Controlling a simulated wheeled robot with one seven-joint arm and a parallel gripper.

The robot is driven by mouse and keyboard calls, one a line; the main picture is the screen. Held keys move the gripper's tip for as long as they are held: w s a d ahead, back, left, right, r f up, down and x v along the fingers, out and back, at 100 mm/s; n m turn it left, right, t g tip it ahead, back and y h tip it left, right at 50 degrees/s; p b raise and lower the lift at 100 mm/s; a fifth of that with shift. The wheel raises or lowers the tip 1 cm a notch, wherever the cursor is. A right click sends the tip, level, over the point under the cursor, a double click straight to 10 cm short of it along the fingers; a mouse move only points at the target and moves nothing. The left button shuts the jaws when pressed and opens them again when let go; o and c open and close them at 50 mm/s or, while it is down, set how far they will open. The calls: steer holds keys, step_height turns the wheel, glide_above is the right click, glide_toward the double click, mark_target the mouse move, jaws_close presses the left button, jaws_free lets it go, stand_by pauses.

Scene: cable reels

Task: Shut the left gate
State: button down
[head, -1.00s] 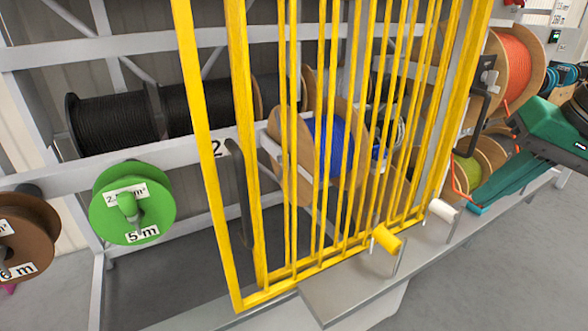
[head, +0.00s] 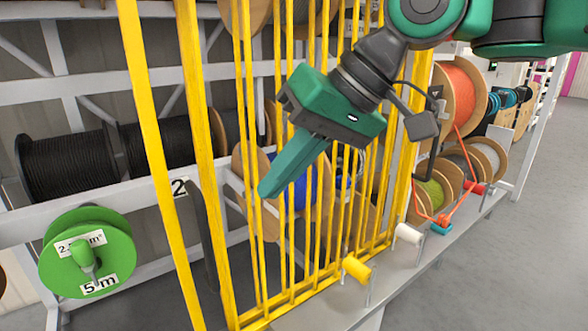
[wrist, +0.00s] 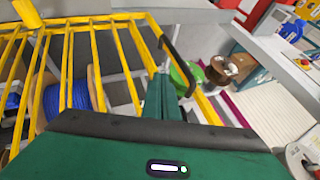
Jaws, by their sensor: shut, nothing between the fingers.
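The yellow barred gate (head: 152,120) stands in front of the reel rack in the head view, its upper end cut off. A black bar handle (head: 207,240) shows by its left side, behind the yellow uprights. In the wrist view the gate (wrist: 100,18) spans the upper left, with the black handle (wrist: 182,72) on its right. My gripper (head: 268,190) is shut and empty, pointing down-left in front of the gate's bars. In the wrist view its shut fingers (wrist: 162,98) are just left of the handle. I cannot tell whether they touch the gate.
A green reel (head: 88,252) hangs at the left, with black reels (head: 68,165) behind. A blue reel (head: 292,192) is behind the bars. A grey shelf (head: 400,272) carries yellow (head: 356,270) and white (head: 408,234) cylinders. Grey floor is free at the right.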

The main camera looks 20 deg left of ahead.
mark_target(228, 211)
steer(key=shift+s+a+f, duration=0.45)
steer(key=shift+a+f, duration=0.3)
steer(key=shift+a, duration=0.35)
steer(key=shift+s+a+f, duration=0.45)
steer(key=shift+a+f, duration=0.35)
steer(key=shift+a, duration=0.25)
steer(key=shift+s+a+f, duration=0.45)
steer(key=shift+a+f, duration=0.3)
steer(key=shift+a, duration=0.35)
